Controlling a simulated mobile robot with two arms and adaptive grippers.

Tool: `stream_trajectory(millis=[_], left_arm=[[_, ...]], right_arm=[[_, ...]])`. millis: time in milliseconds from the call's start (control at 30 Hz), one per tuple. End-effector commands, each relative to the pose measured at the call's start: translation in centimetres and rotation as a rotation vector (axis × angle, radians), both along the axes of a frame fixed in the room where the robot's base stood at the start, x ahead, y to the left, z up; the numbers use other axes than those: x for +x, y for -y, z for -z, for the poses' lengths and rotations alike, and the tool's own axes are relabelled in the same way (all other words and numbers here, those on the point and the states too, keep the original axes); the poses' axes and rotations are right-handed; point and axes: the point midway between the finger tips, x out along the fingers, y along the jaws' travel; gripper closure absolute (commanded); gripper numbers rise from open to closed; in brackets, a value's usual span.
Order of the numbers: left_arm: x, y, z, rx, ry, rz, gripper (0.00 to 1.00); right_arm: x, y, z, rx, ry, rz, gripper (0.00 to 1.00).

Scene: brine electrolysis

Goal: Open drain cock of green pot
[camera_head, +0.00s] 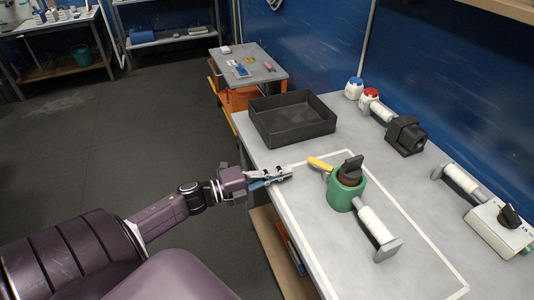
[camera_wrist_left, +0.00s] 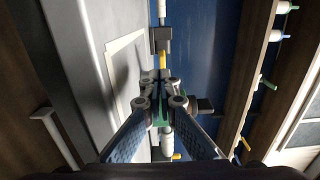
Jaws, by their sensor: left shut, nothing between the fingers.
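The green pot (camera_head: 340,193) stands on the grey workbench, with a dark cap and black handle (camera_head: 350,168) on top. A yellow lever (camera_head: 319,163) sticks out from its left side; I take it as the drain cock. My left gripper (camera_head: 288,173) is just left of the yellow lever, apart from it, at the bench's left edge. Its fingers are shut and empty. In the left wrist view the fingertips (camera_wrist_left: 162,98) meet in the middle and partly hide green parts behind them. My right gripper is not in view.
A black tray (camera_head: 292,118) sits at the bench's back left. A white cylinder with a grey end plate (camera_head: 378,226) lies beside the pot. A black block (camera_head: 405,135), red-capped and blue-capped bottles (camera_head: 354,88) and a switch box (camera_head: 498,228) stand along the right.

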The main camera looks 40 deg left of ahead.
Motion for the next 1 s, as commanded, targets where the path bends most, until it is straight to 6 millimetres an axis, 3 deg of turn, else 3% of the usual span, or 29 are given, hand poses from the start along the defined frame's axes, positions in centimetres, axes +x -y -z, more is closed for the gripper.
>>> stream_trajectory(millis=[200, 400, 1000], left_arm=[[-3.6, -2.0, 0.1, 0.001, -0.003, -0.001, 1.00], [-5.3, -3.0, 0.1, 0.001, -0.002, 0.000, 1.00], [-5.6, -3.2, 0.0, 0.001, 0.000, 0.001, 1.00]], right_arm=[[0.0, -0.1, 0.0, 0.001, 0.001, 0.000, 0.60], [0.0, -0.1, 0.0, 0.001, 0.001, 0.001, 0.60], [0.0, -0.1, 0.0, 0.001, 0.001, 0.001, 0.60]])
